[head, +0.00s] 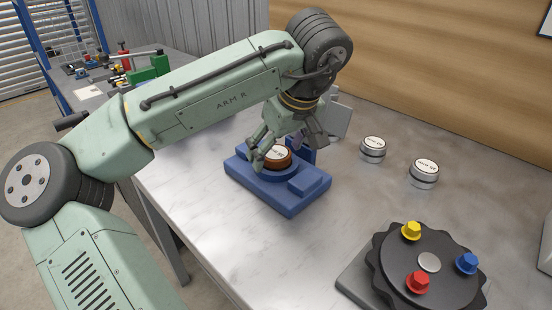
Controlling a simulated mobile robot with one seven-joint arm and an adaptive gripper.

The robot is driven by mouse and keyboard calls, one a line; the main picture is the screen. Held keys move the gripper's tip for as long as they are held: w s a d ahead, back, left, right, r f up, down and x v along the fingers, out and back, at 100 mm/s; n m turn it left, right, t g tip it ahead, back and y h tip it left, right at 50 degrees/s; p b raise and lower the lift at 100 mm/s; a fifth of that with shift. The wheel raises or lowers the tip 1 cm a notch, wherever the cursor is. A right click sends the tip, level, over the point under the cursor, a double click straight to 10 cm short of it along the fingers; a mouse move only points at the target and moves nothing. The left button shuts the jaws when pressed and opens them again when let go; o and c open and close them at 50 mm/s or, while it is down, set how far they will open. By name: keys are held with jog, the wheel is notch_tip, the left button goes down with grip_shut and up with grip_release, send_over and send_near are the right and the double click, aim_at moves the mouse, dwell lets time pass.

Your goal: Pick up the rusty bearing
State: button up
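The rusty bearing (279,159), a short orange-brown cylinder with a white labelled top, sits in a blue fixture (284,199) on the metal table. My gripper (287,151) reaches down over the fixture from behind. Its fingers are spread, one at the left side of the bearing and one to the right with a visible gap. Part of the bearing's top and left side is hidden by the gripper. I cannot tell whether the left finger touches it.
Two silver bearings with white tops, one nearer the wall (373,149) and one further right (424,173), stand on the table. A black turntable (432,283) with yellow, red and blue knobs is at the front right. The wooden wall (440,75) bounds the back. A cluttered bench (92,94) is at the far left.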

jog(key=c, duration=1.5)
